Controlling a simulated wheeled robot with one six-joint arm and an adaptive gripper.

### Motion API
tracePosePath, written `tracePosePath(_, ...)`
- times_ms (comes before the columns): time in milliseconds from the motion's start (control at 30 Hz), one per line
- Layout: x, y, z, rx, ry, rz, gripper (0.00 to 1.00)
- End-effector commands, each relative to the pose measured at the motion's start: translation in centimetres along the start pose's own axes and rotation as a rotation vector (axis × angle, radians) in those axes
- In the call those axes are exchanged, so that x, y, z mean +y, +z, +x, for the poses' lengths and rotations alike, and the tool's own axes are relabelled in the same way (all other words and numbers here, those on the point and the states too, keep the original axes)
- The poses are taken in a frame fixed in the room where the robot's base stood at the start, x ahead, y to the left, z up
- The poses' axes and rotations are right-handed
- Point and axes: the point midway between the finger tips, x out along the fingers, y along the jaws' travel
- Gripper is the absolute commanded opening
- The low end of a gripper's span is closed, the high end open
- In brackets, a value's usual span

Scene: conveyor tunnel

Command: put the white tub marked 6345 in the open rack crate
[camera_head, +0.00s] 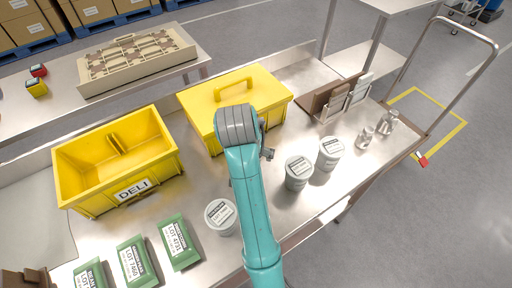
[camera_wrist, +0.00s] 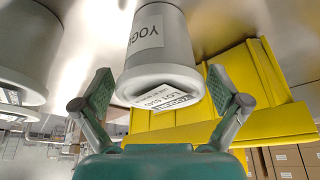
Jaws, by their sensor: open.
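My gripper (camera_wrist: 162,88) is open, with its two fingers on either side of a pale tub (camera_wrist: 158,40) in the wrist view. The tub has a "YOGU..." side label and a lot label on its lid, too small to read surely. In the head view my arm hides most of the gripper (camera_head: 266,153). Three white-lidded tubs show there: one left of my arm (camera_head: 220,216), two to its right (camera_head: 298,172) (camera_head: 330,153). I cannot tell which is between the fingers. An open yellow crate (camera_head: 158,178) marked DELI stands at left, with a small divider inside.
A lidded yellow crate (camera_head: 205,103) with a handle stands behind my arm. Green packets (camera_head: 180,242) lie at front left. Metal shakers (camera_head: 366,137) and a plate rack (camera_head: 348,98) stand at right. A beige moulded tray (camera_head: 140,60) lies on the back table.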

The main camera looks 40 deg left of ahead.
Motion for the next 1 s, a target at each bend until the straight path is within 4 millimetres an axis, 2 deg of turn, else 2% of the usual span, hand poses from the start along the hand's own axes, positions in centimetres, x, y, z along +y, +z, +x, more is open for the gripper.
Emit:
tracePosePath(100, -0.34, 0.94, 0.58, 0.000, -0.001, -0.002, 0.97)
tracePosePath(367, -0.38, 1.11, 0.70, 0.001, -0.001, -0.001, 0.97)
tracePosePath(467, -0.37, 1.10, 0.70, 0.001, -0.001, -0.001, 0.78)
tracePosePath(667, -0.37, 1.09, 0.70, 0.001, -0.001, -0.001, 0.28)
tracePosePath(767, -0.36, 1.08, 0.69, 0.001, -0.001, -0.001, 0.27)
tracePosePath(800, -0.37, 1.05, 0.65, 0.002, -0.002, -0.001, 0.20)
tracePosePath(1000, -0.36, 1.02, 0.64, 0.002, -0.002, -0.001, 0.20)
